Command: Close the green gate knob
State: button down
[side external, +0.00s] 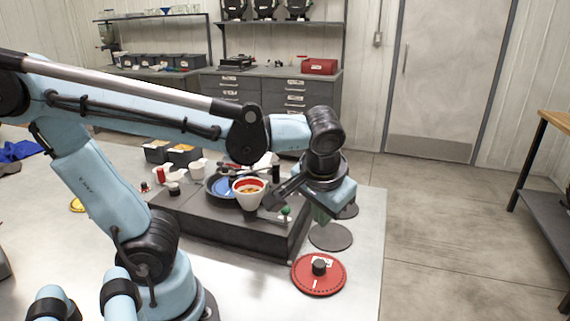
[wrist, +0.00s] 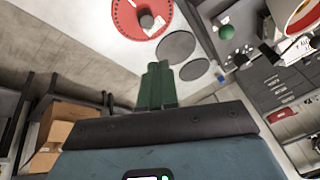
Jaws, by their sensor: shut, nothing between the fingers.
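The green gate knob (side external: 285,211) sits on the right front part of the dark seed meter base (side external: 225,222), beside the white cup. In the wrist view the green knob (wrist: 227,32) is at the upper right, apart from my fingers. My gripper (side external: 321,217) hangs just right of the base, with its green fingers together and empty. In the wrist view my gripper (wrist: 159,66) shows its two fingers side by side, pointing up the picture. The state of the gate under the knob cannot be made out.
A white cup with a red rim (side external: 249,193) holds orange contents on the meter, near a blue round part (side external: 222,187). A red disc with a black knob (side external: 319,275) lies at the table's right, near dark round discs (side external: 331,237). Small cups and bins stand behind.

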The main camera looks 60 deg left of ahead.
aim_at(286, 210)
jog(key=a+f+n+g+y, duration=0.1)
jog(key=a+f+n+y, duration=0.2)
jog(key=a, duration=0.5)
jog(key=shift+s+f+n+g+y, duration=0.3)
jog(key=shift+f+n+y, duration=0.15)
jog(key=shift+f, duration=0.3)
jog(key=shift+a, duration=0.1)
jog(key=shift+s+a, duration=1.1)
